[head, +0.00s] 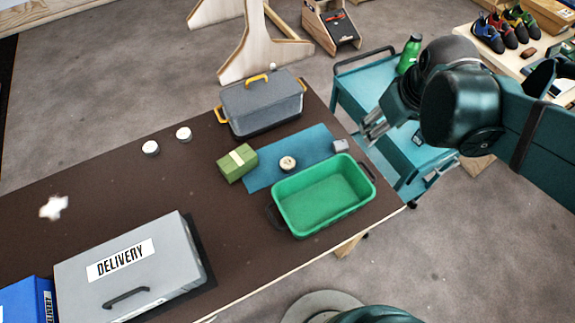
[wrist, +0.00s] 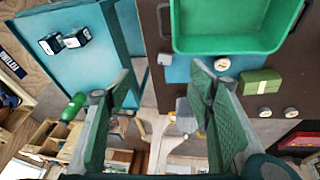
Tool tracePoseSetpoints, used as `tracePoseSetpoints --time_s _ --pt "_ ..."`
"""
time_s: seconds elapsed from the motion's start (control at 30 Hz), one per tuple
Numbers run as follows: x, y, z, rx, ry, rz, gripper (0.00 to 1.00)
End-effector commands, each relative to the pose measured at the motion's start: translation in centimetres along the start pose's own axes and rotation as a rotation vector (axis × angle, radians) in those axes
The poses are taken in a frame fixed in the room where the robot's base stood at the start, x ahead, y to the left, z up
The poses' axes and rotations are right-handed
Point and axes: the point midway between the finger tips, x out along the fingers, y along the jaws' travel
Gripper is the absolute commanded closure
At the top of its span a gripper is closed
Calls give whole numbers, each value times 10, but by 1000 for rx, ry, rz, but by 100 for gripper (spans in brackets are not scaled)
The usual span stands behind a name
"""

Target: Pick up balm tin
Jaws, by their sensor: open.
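A small round tin with a pale lid, which looks like the balm tin (head: 287,163), lies on the blue mat (head: 262,178) on the dark brown table. In the wrist view this tin (wrist: 222,63) is beside the green bin, up and right of my fingers. Two similar pale round pieces, a nearer one (head: 150,148) and a farther one (head: 184,134), lie on bare table to the left; I cannot tell exactly what they are. My gripper (head: 372,128) is open and empty, off the table's right end, above the teal cart and well apart from the tin.
A green bin (head: 275,209) stands right in front of the tin. A green box (head: 223,168) is left of it, a small grey block (head: 340,146) right. A grey lidded crate (head: 262,96) stands behind. A grey delivery box (head: 80,285) is front left. The teal cart (head: 352,82) is beside the table.

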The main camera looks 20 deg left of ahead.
Motion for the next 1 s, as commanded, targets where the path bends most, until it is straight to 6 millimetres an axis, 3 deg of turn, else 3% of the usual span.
tracePoseSetpoints --time_s 0.5,1.0 --pt "65 -52 -51 -304 -93 -99 48" --pt "136 -116 -84 -599 -173 -202 48"
